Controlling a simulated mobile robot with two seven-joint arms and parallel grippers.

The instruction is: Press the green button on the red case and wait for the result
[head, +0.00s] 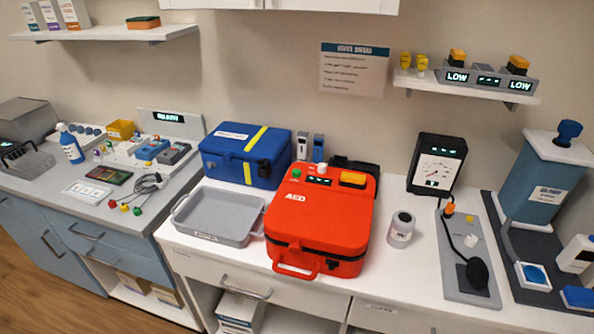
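The red AED case (318,225) sits upright on the white counter in the middle of the head view, with a carrying handle at its front. A small round green button (297,173) is on the upper left of its top face. Beside the button is a small dark display (319,181) with lit green marks, too small to read. A yellow-orange block (353,179) is at the upper right of the top face. Neither of my grippers shows in the head view.
A grey tray (180,213) lies left of the case and a blue box with a yellow stripe (223,173) behind it. A shelf (470,89) hangs above the right side.

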